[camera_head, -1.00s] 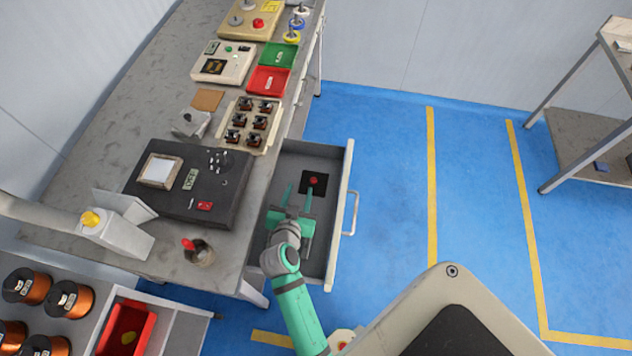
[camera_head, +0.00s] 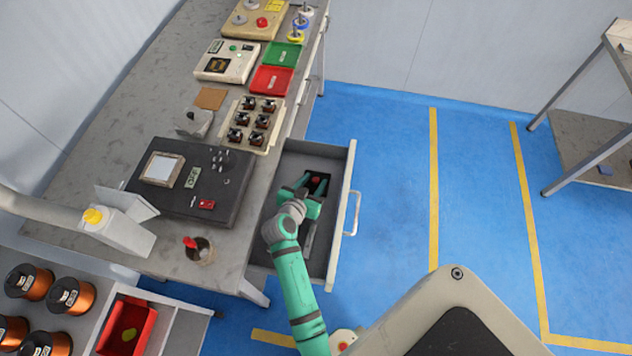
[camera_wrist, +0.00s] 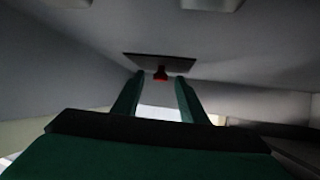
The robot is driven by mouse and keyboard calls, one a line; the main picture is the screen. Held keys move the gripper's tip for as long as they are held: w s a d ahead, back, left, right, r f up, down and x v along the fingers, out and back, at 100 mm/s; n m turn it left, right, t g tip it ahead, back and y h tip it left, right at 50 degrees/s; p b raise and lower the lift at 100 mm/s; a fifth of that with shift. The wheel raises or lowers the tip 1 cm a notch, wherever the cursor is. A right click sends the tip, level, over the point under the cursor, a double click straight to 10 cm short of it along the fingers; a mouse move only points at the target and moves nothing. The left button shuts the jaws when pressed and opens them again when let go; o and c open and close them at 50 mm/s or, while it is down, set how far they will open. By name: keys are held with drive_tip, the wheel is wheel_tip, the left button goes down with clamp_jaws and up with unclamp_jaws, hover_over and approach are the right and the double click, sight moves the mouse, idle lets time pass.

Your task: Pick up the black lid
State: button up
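My gripper (camera_head: 312,187) is open and empty, low in the drawer, and covers part of the lid in the head view. In the wrist view the two green fingers (camera_wrist: 159,80) are spread apart. I cannot tell whether they touch the lid.
The bench edge runs along the drawer's left, and the drawer front with its handle (camera_head: 353,213) stands to the right. On the bench are a black control box (camera_head: 225,190), a tray of small coils (camera_head: 262,150) and a cup (camera_head: 201,253). Blue floor on the right is free.

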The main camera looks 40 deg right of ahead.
drive_tip(key=shift+d+f, duration=0.1)
drive_tip(key=shift+d, duration=0.05)
clamp_jaws()
